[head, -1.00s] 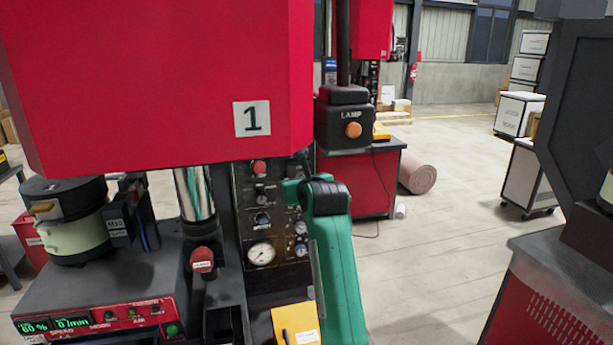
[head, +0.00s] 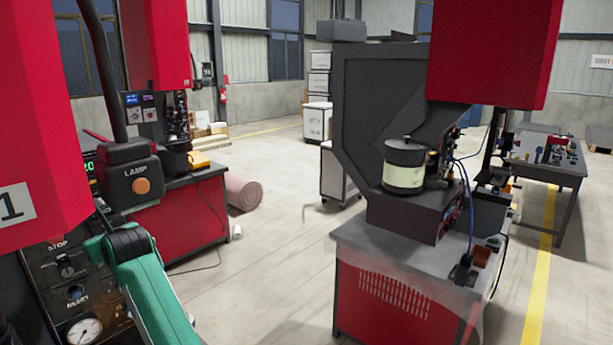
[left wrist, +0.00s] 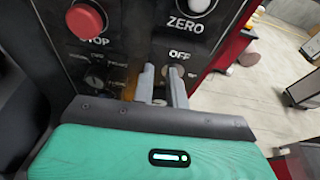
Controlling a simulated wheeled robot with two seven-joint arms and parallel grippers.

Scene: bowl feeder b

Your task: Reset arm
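My green left arm (head: 155,290) reaches up to the dark control panel (head: 38,262) on the left in the head view. Its gripper fingers are not clearly visible there. In the left wrist view, my left gripper (left wrist: 161,72) points at the panel (left wrist: 115,58), close to a knob by the OFF label. The two grey fingers stand apart with a gap and nothing clearly held between them. I cannot tell whether they touch the panel. A red STOP button (left wrist: 86,20) is at upper left and a ZERO button (left wrist: 193,5) at upper right. My right gripper is out of view.
A black lamp box (head: 131,180) with an orange button hangs just above my arm. The red machine (head: 35,120) marked 1 is at left. Another machine with a red cabinet (head: 380,300) and bowl (head: 404,165) stands at right. Open floor (head: 270,265) lies between them.

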